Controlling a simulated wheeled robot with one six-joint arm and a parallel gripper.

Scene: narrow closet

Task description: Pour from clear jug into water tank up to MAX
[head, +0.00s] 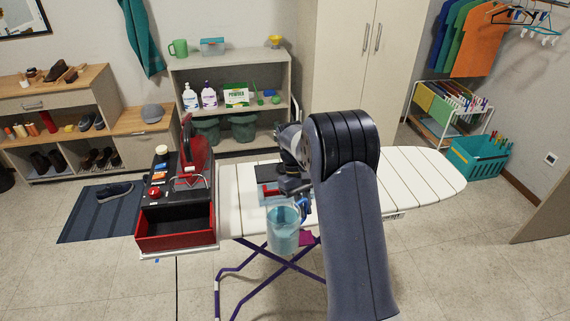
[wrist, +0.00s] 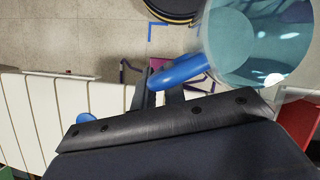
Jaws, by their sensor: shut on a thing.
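The clear jug (head: 283,231) holds bluish water and hangs in the air in front of the ironing board, looking roughly upright. My gripper (head: 301,197) is shut on its blue handle (head: 304,209). In the wrist view the jug (wrist: 258,42) is at the upper right, and the blue handle (wrist: 180,71) runs between the dark fingers. A small red and dark item (head: 269,189) lies on the board behind the jug, partly hidden; I cannot tell whether it is the water tank. No MAX mark is readable.
The white ironing board (head: 425,172) stretches right behind my arm. At its left end stand a red iron (head: 195,155) and a dark station with an open red tray (head: 175,232). A shelf (head: 230,70) stands behind. The floor at front left is mostly clear.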

